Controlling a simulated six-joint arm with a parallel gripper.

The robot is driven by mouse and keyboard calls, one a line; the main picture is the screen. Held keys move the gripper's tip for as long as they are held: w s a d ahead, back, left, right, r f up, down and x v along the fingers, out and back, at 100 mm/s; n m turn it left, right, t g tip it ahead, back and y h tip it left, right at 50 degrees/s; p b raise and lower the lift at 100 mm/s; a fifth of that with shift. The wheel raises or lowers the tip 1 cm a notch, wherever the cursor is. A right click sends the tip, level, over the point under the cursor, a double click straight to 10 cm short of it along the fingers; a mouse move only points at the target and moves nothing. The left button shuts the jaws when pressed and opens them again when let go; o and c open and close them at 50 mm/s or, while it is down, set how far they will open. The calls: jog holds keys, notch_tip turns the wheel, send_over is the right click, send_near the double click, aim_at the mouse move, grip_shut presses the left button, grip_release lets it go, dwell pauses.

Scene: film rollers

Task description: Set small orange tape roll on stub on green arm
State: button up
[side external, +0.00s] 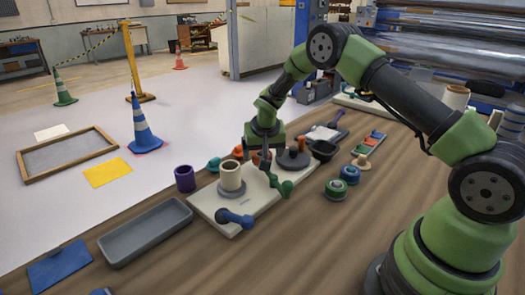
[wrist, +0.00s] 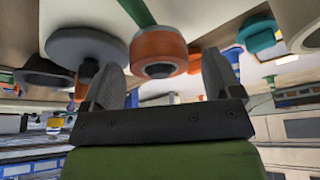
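An orange tape roll with a grey core (wrist: 160,52) sits centred ahead of my gripper in the wrist view. The green arm (wrist: 136,11) meets it from above in that view; I cannot tell whether the roll is fully seated on a stub. My gripper (wrist: 160,78) is open, with a gap between each finger and the roll. In the side view my gripper (side external: 264,160) is low over the pale board, at the far end of the green arm (side external: 276,178). Orange (side external: 256,158) shows beside the fingers there, partly hidden.
A cream roll (side external: 231,177) stands on the board (side external: 205,205). Another orange piece (side external: 237,152) and a teal piece (side external: 213,164) lie behind. A grey tray (side external: 145,232) is front left.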

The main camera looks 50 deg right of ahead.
jog(key=v, duration=1)
dwell(0.3)
jog(key=s+a+r+n+t+y, duration=0.1)
jog(key=s+a+r, duration=0.2)
jog(key=s+r, duration=0.3)
jog(key=s+a+r+t, duration=0.1)
jog(key=s+a+r, duration=0.2)
jog(key=s+r, duration=0.3)
jog(key=s+a+r+n+y, duration=0.1)
jog(key=s+a, duration=0.1)
jog(key=s, duration=0.5)
jog(key=s+a+r+n+t+y, duration=0.1)
jog(key=s+a+r+y, duration=0.1)
jog(key=s, duration=0.5)
jog(key=shift+a+r+n+t+y, duration=0.3)
jog(key=shift+a, duration=0.5)
